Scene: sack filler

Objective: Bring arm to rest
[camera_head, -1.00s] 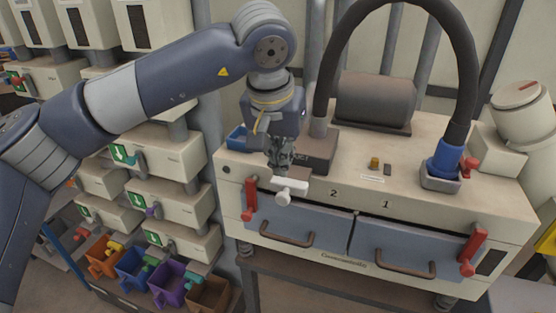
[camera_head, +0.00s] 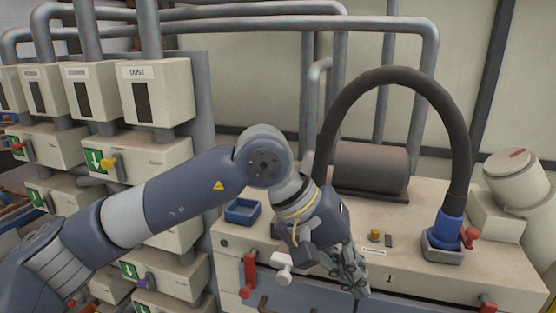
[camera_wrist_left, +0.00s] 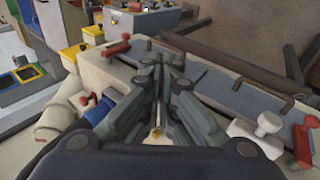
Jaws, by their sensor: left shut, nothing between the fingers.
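My left arm comes in from the left in the head view and reaches over the front of the beige machine (camera_head: 460,278). My left gripper (camera_head: 357,284) points down and to the right near the front edge of the machine top, and it is shut and empty. In the left wrist view its fingers (camera_wrist_left: 168,68) are together in the middle, with the machine's front and a bar handle (camera_wrist_left: 262,90) beyond them. My right gripper does not show in either view.
A white knob (camera_head: 282,265) and a red handle (camera_head: 249,275) sit close to the gripper's left. A black hose (camera_head: 395,78) arches to a blue fitting (camera_head: 447,232). A blue tray (camera_head: 242,211) lies at the back left. Dispensers (camera_head: 158,92) stand at left.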

